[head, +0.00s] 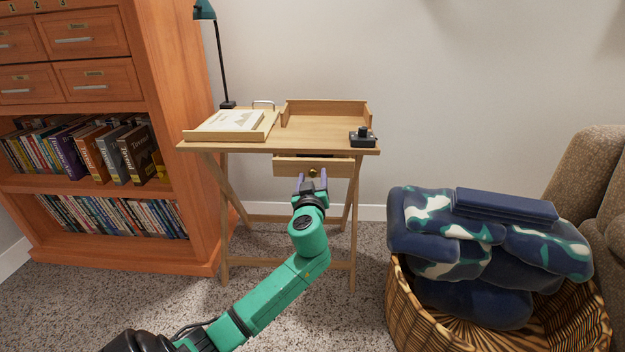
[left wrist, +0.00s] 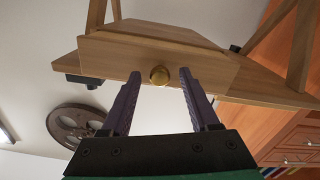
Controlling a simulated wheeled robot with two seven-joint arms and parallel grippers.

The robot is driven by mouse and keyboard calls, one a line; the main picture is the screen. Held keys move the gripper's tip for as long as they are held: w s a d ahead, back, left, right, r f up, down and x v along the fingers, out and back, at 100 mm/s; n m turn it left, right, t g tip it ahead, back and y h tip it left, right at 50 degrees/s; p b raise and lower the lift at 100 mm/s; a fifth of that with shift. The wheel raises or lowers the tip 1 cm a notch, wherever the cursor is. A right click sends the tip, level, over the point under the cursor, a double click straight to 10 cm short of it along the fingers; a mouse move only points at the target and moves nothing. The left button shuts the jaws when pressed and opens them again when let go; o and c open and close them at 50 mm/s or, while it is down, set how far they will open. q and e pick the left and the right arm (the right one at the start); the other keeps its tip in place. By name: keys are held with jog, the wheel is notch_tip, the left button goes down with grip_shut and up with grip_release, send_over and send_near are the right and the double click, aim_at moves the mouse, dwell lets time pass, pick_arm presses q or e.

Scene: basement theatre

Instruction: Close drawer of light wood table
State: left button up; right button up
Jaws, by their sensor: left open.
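The light wood table (head: 330,133) stands against the wall, with its drawer (head: 285,168) under the top on the right side. The drawer front looks pulled out a little from the table. It also shows close up in the left wrist view (left wrist: 115,53), which is upside down, with a round brass knob (left wrist: 159,75) in the middle. My left gripper (head: 313,178) is open in front of the drawer. Its two purple fingers (left wrist: 157,88) are on either side of the knob, with a gap to it. My right gripper is not in view.
On the table are a tray with papers (head: 232,122), a small black device (head: 362,137) and a lamp (head: 220,60). An orange bookcase (head: 180,110) stands left; a wicker basket (head: 420,318) with blue cushions stands right.

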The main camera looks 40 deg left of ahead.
pick_arm(q)
grip_shut()
dwell(1.3)
